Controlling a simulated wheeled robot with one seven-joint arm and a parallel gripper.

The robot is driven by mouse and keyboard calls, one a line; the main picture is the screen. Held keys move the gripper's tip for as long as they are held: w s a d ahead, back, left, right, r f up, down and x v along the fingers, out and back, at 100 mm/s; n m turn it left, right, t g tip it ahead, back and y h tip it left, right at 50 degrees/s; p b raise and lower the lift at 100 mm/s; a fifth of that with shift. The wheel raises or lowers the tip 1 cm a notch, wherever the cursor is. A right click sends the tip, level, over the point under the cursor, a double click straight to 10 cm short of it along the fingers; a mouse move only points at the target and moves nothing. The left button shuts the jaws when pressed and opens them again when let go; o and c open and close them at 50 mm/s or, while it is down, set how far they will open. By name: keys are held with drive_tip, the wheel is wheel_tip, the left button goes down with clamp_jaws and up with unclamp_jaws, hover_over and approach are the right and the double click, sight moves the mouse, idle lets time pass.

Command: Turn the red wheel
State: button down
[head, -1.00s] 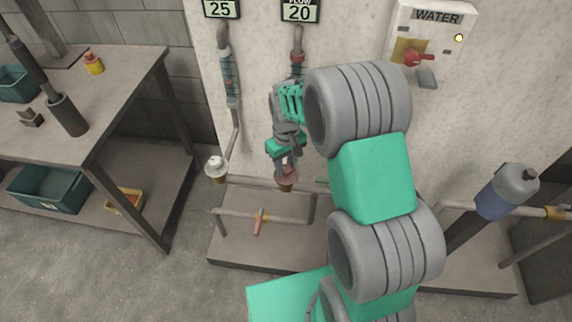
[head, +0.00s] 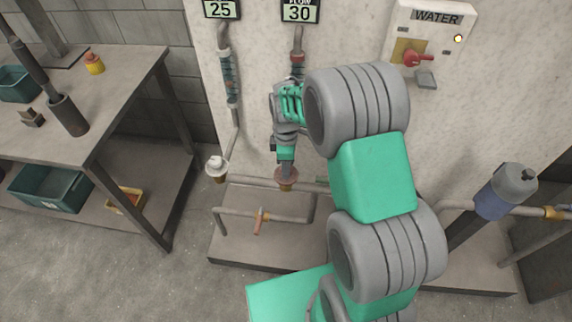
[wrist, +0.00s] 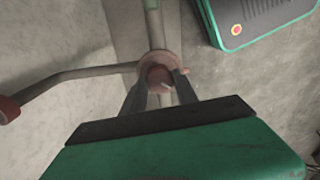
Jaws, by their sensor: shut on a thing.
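The red wheel (head: 287,180) is a small dull-red handwheel on the pipe low at the wall panel. In the wrist view the red wheel (wrist: 171,58) shows round and reddish between my fingers. My gripper (head: 286,166) points down at it from above and is shut on its hub. The two dark fingers of my gripper (wrist: 160,88) lie on either side of the wheel's middle in the wrist view. The fingers hide part of the hub. The flow display (head: 299,13) above reads 30.
A white wheel (head: 217,166) stands left of the red one. An orange-handled valve (head: 260,219) sits on the lower pipe in front. A water box (head: 433,30) with a red switch hangs at upper right. A workbench (head: 135,85) stands at left.

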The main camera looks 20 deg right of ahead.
drive_tip(key=n, duration=0.3)
drive_tip(key=shift+n, duration=2.2)
drive_tip(key=c, duration=0.9)
unclamp_jaws()
drive_tip(key=shift+c, duration=0.2)
wheel_tip(320, 180, up, 8)
